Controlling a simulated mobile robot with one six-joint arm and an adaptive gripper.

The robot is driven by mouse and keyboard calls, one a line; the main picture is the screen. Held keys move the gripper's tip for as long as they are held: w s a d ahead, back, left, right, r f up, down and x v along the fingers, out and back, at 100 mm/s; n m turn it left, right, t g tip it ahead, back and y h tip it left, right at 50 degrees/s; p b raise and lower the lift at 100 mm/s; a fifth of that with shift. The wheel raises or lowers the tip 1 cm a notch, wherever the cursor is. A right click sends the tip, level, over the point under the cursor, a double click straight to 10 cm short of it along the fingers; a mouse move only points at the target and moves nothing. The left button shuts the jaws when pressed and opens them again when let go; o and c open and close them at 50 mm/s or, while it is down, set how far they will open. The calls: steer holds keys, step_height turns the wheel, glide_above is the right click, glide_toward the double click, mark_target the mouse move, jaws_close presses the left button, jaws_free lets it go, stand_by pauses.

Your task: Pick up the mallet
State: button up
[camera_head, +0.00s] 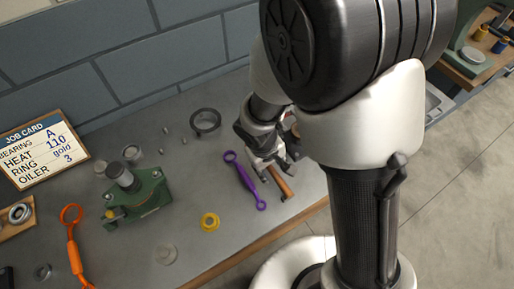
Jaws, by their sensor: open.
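The mallet's orange-brown wooden handle (281,183) lies on the grey bench, pointing toward the front edge. Most of the mallet is hidden behind my gripper and arm, and I cannot make out its head. My gripper (275,172) is open at the back end of the visible handle, low over the bench. The picture does not show whether the fingers touch the handle or are around it.
A purple wrench-like tool (245,181) lies close left of the handle. A dark ring (206,121), a yellow ring (209,222), a green fixture (137,196) and an orange tool (73,247) are farther left. The bench's wooden front edge (222,262) is near.

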mark_target(273, 171)
steer(key=f, duration=0.1)
steer(key=f+b, duration=0.1)
steer(key=f, duration=0.1)
steer(key=w+f+b, duration=0.1)
steer(key=shift+d+f, duration=0.35)
steer(key=shift+d, duration=0.05)
steer(key=shift+r, duration=0.1)
steer(key=shift+c, duration=0.3)
jaws_close()
